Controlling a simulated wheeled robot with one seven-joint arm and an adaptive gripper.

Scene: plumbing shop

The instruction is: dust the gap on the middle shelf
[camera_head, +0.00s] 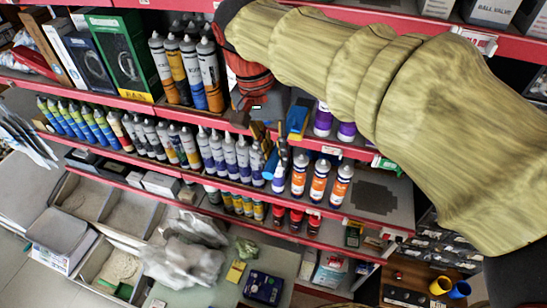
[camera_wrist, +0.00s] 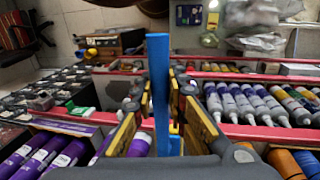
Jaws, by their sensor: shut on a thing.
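My gripper (camera_head: 272,138) reaches down from my yellow-sleeved arm to the red-edged middle shelf (camera_head: 330,152), among the tubes. Its jaws are shut on a blue, flat-sided stick-like tool; the tool's blue part (camera_head: 271,166) shows just below the fingers. In the wrist view the blue tool (camera_wrist: 159,85) stands upright between the yellow-sided fingers (camera_wrist: 161,110). Its working end cannot be made out. A dark, ragged-edged patch (camera_head: 375,196) lies on the bare shelf surface at the right, beyond the orange-and-white bottles (camera_head: 318,184), apart from the tool.
White-and-purple tubes (camera_head: 218,155) stand close to the left of my gripper. Purple-banded bottles (camera_head: 322,122) stand behind it, to the right. Large tubes (camera_head: 185,70) fill the shelf above left. Grey trays (camera_head: 100,200) and a plastic bag (camera_head: 185,255) lie below.

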